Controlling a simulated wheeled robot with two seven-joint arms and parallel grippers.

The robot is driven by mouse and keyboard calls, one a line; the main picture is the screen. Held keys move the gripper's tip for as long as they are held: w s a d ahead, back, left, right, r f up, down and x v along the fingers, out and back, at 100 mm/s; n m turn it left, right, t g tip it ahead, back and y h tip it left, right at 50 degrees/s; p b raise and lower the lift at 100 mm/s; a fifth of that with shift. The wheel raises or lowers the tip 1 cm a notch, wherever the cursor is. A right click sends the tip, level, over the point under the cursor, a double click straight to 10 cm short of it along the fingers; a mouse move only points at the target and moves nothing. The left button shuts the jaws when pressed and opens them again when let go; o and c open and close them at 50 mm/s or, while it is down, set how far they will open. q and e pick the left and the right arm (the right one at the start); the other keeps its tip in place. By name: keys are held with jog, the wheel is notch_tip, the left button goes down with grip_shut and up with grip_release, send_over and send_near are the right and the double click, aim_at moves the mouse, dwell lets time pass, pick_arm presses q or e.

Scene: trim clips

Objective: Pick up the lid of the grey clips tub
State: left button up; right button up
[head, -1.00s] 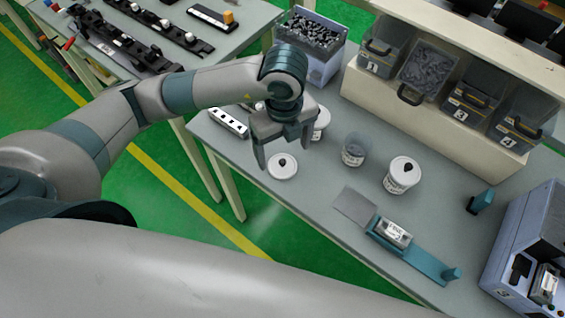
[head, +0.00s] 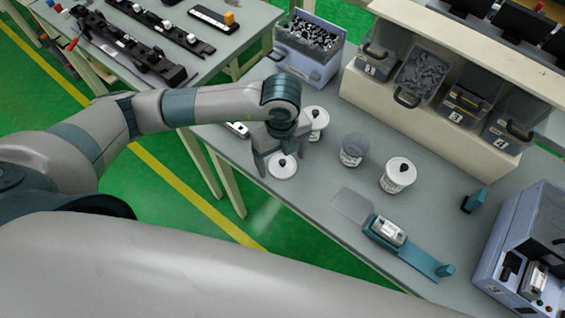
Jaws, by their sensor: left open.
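A round white lid (head: 283,168) with a dark knob lies flat on the grey table near its front edge. An uncovered clear tub (head: 352,152) with grey contents stands to the right of it and looks like the grey clips tub. My left gripper (head: 281,162) is open, pointing down over the lid, with its fingers on either side of the knob. I cannot tell whether the fingers touch the lid. My right gripper is not in view.
A lidded white tub (head: 317,122) stands close behind my left gripper. Another lidded tub (head: 398,176) stands further right. A teal fixture (head: 410,246) with a grey plate lies at the front. A blue-grey bin (head: 308,50) and labelled bins (head: 420,75) stand behind.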

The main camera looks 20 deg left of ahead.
aim_at(283, 164)
pick_arm(q)
jog(key=c, duration=1.1)
jog(key=shift+o, duration=0.2)
jog(key=shift+r, duration=0.15)
jog(key=shift+r+b, duration=0.4)
jog(key=shift+r, duration=0.05)
jog(key=r, duration=0.1)
jog(key=r+b, duration=0.1)
jog(key=s+r, duration=0.1)
jog(key=shift+d+r+b, duration=0.1)
jog(key=shift+d+b, duration=0.2)
jog(key=shift+b, duration=0.05)
jog(key=s+d+r+b, duration=0.1)
jog(key=s+d+r, duration=0.3)
jog(key=s, duration=0.5)
notch_tip(283, 164, up, 3)
jog(key=shift+s+d+f, duration=0.15)
jog(key=shift+s+d, duration=0.05)
jog(key=shift+s, duration=0.1)
jog(key=shift+w, duration=0.1)
